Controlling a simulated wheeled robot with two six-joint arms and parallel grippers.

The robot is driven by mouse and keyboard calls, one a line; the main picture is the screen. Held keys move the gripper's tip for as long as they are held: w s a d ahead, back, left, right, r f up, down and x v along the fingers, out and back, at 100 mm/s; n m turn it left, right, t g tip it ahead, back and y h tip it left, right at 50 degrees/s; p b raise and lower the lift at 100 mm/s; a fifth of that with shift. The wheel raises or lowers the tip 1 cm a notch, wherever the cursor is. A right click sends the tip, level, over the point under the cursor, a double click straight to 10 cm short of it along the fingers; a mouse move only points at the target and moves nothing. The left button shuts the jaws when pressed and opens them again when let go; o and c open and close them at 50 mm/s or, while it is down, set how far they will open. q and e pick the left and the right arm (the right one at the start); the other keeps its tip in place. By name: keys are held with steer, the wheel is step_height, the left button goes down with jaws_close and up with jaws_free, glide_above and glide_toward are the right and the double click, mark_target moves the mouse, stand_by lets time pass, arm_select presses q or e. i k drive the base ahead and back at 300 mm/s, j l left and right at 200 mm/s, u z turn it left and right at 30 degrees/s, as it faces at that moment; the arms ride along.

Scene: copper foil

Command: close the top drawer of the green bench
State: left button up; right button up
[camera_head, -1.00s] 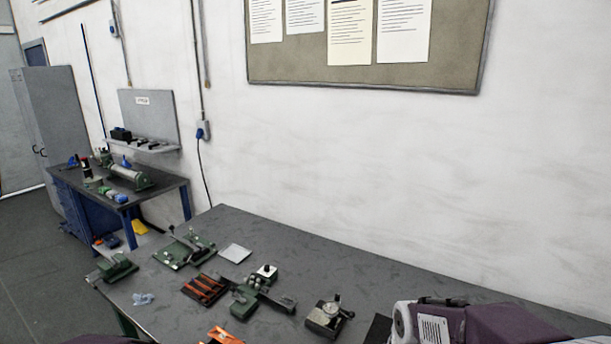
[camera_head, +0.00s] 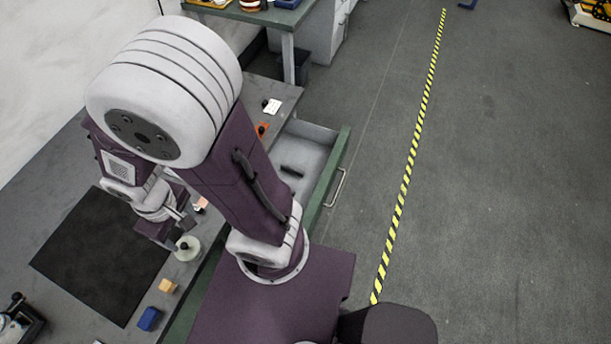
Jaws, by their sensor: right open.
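The green bench shows its grey top (camera_head: 50,200) at left. Its drawer (camera_head: 308,150) is pulled out to the right, with a grey inside, a green front panel (camera_head: 328,178) and a metal handle (camera_head: 338,187). A dark item lies inside. My right arm covers the drawer's near part. My right gripper (camera_head: 178,226) is open above the bench top, left of the drawer and well apart from its front and handle. My left gripper is out of view. Whether another drawer lies below is hidden.
A dark mat (camera_head: 100,255), a pale round piece with a dark knob (camera_head: 187,250), a tan block (camera_head: 168,286) and a blue block (camera_head: 149,318) lie on the bench. The floor (camera_head: 490,190) right of the drawer is clear, with a yellow-black stripe (camera_head: 405,185).

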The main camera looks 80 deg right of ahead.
mark_target(307, 157)
steer(key=z, duration=0.45)
steer(key=k+z, duration=0.1)
steer(key=z, duration=0.35)
steer(key=k+z, duration=0.1)
steer(key=z, duration=0.85)
steer(key=k+z, duration=0.1)
steer(key=z, duration=0.8)
steer(key=k+l+u, duration=0.1)
steer(key=k+l, duration=0.15)
